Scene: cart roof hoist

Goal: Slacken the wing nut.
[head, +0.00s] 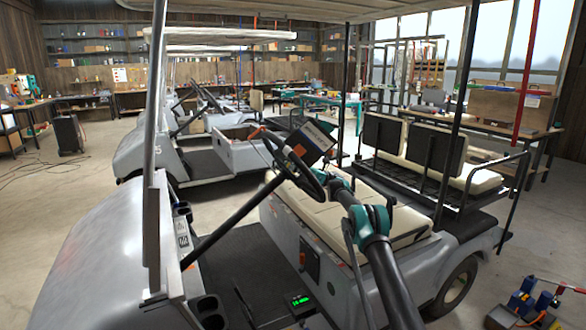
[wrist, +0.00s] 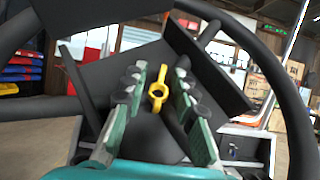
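The yellow wing nut (wrist: 157,91) shows in the wrist view, with a round middle and one wing up and one down. It sits in front of a dark panel (wrist: 112,80). My gripper (wrist: 160,75) is open, with one green-padded finger on each side of the nut in the picture. Gaps show between the nut and both fingers; I cannot tell how deep the nut lies between them. In the head view my arm reaches to the steering wheel (head: 300,168) of the near cart; I cannot make out the nut or my fingertips there.
The steering wheel rim (wrist: 298,125) curves around my gripper in the wrist view. A dark box (head: 313,140) with an orange patch stands at the wheel. The cart's beige seat (head: 335,218) lies below my arm. A roof post (head: 157,150) rises at the left.

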